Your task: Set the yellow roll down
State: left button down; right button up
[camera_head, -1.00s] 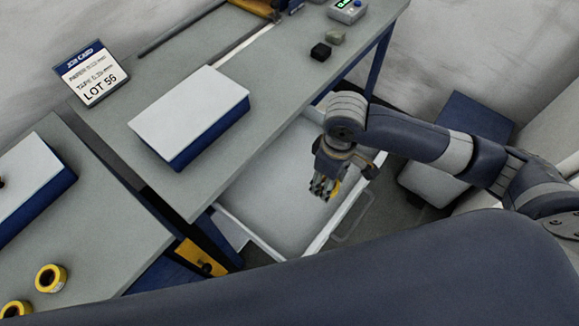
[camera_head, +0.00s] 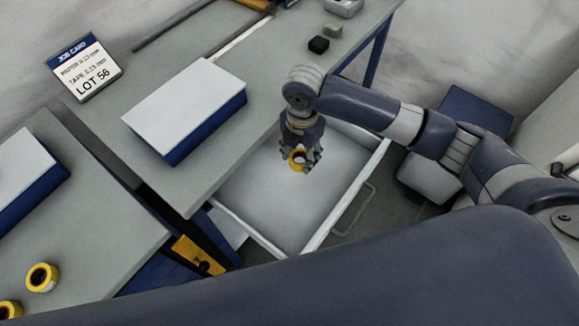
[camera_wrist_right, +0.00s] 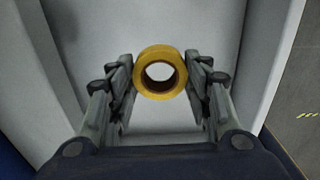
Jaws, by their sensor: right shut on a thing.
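A yellow roll (camera_head: 297,158) with a dark core is held in my right gripper (camera_head: 301,163). In the right wrist view the yellow roll (camera_wrist_right: 160,72) sits between the two fingers of the right gripper (camera_wrist_right: 160,76), its hole facing the camera. The gripper is over the white open drawer (camera_head: 262,205) under the workbench; the drawer's pale floor shows behind the roll. I cannot tell the exact height of the roll above that floor. My left gripper is not in view.
Two more yellow rolls (camera_head: 42,277) lie on the left bench. A blue box with a white top (camera_head: 190,105) and a job card (camera_head: 83,67) stand on the main bench. A black block (camera_head: 318,45) is near its far edge. The drawer's visible floor is clear.

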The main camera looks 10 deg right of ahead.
send_over(299, 177)
notch_tip(299, 177, down, 4)
jog(key=shift+f, duration=2.2)
jog(key=o, duration=1.1)
jog(key=shift+f, duration=0.15)
jog(key=shift+c, duration=0.2)
notch_tip(299, 177, up, 12)
jog(key=shift+r, duration=0.2)
jog(key=shift+s, duration=0.15)
